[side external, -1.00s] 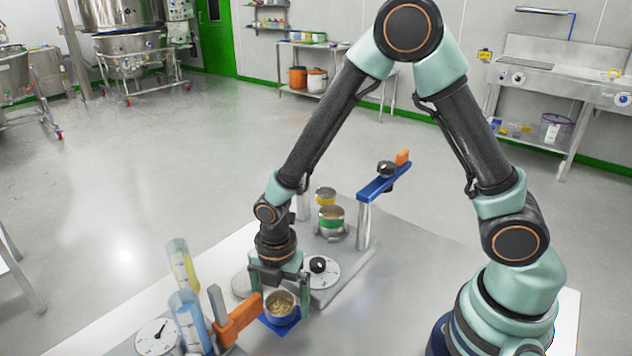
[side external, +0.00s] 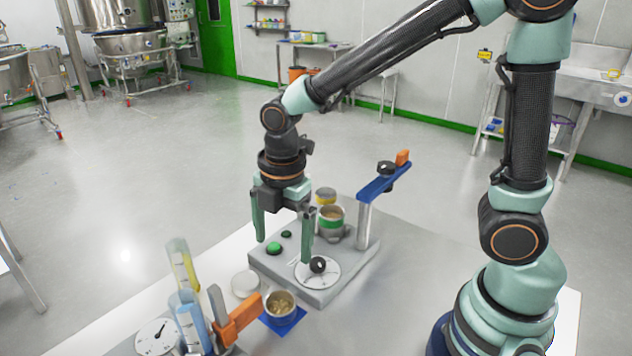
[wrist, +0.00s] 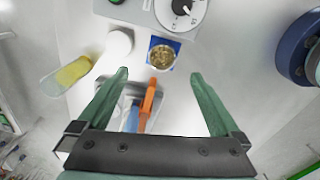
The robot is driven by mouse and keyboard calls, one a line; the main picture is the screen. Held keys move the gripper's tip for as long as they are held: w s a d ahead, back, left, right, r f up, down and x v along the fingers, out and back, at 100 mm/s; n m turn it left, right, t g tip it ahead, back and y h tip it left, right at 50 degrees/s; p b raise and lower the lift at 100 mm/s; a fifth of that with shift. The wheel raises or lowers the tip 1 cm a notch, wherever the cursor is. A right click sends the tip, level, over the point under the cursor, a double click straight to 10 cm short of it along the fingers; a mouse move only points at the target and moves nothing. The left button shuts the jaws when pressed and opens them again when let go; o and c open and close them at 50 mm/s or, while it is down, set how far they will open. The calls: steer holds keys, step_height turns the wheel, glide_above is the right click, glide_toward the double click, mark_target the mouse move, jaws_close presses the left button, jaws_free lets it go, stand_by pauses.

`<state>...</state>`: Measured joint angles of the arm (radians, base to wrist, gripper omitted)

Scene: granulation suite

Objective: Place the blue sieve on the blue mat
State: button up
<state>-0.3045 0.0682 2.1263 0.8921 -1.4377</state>
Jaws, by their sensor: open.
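The sieve (side external: 281,306), a round metal cup with tan granules inside, stands upright on the blue mat (side external: 297,319) near the table's front. Its blue colouring is hard to make out. In the wrist view the sieve (wrist: 161,57) sits on the mat (wrist: 154,41), with blue showing around part of it. My gripper (side external: 283,250) is open and empty, raised above the sieve and apart from it. In the wrist view my gripper's fingers (wrist: 159,73) are spread wide with nothing between them.
A grey machine base (side external: 330,285) with a dial carries green-banded (side external: 331,216) and yellow-banded (side external: 326,196) sieves. An orange-handled device (side external: 238,320) and cylinders of yellow (side external: 183,266) and blue (side external: 190,325) liquid stand left of the mat. A white round disc (side external: 245,284) lies nearby.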

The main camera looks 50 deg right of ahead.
steer(key=s+d+r+m+t, duration=0.5)
steer(key=d+r+m, duration=0.5)
steer(key=m, duration=1)
steer(key=shift+d, duration=0.3)
steer(key=shift+r, duration=0.1)
